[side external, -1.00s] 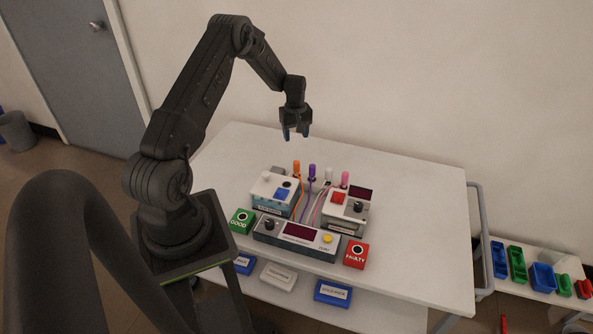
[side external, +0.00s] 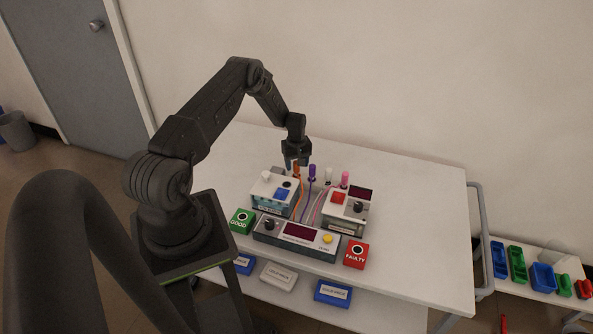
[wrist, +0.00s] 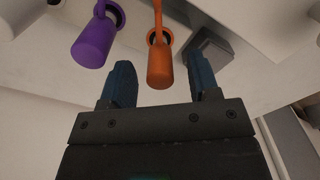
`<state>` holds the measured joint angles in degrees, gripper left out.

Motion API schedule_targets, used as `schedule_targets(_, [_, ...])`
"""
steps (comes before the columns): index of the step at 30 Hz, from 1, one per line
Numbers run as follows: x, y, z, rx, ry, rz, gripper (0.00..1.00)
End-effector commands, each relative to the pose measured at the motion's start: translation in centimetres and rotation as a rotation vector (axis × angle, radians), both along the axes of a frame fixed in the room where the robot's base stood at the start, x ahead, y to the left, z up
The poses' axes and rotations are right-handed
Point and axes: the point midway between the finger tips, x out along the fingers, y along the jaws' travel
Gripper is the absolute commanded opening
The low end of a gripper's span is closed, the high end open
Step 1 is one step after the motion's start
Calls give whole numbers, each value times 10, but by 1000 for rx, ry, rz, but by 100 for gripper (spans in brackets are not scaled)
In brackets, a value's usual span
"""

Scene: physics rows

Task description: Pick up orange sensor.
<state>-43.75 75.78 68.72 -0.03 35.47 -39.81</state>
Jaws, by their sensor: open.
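The orange sensor (side external: 296,170) stands behind the left instrument box on the white table, with an orange cable running from it. In the wrist view the orange sensor (wrist: 160,66) is upright in its dark round holder, its handle end between my open fingers, nearer their tips. My gripper (side external: 295,162) is open, pointing down around the top of the sensor. In the wrist view my gripper (wrist: 160,80) has a clear gap on both sides of the sensor; I see no contact.
A purple sensor (wrist: 93,42) stands close beside one finger; white (side external: 328,176) and pink (side external: 345,179) ones stand further right. Instrument boxes, a front console (side external: 297,236), a green GOOD button (side external: 242,220) and a red FAULTY button (side external: 356,254) crowd the front. The table's right side is clear.

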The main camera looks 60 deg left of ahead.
Motion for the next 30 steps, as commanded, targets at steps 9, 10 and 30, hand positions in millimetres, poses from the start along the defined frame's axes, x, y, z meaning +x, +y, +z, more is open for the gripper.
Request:
schedule_targets(9, [0, 0, -4, 1, -1, 0, 54])
schedule_targets(10, [0, 0, -4, 1, -1, 0, 51])
schedule_targets(30, [0, 0, -4, 1, -1, 0, 2])
